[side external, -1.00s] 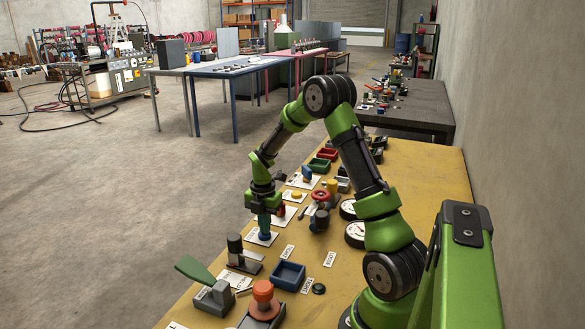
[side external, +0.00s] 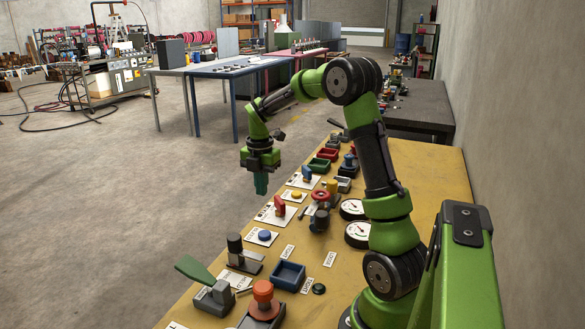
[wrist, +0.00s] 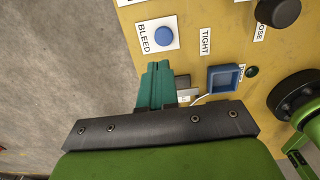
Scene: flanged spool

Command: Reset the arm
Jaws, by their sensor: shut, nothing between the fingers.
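My gripper (side external: 261,184) hangs in the air above the left edge of the yellow table in the side view, pointing down. Its green fingers are together with nothing between them, and they also show in the wrist view (wrist: 155,83). A blue round button (side external: 264,236) on a white plate lies below and apart from the fingers. In the wrist view the button (wrist: 164,37) sits on a plate marked BLEED, just beyond the fingertips.
The yellow table (side external: 419,170) carries a blue tray (side external: 287,275), a red valve wheel (side external: 321,196), an orange knob (side external: 263,292), a green lever (side external: 194,269) and two gauges. Open floor (side external: 120,220) lies left of the table.

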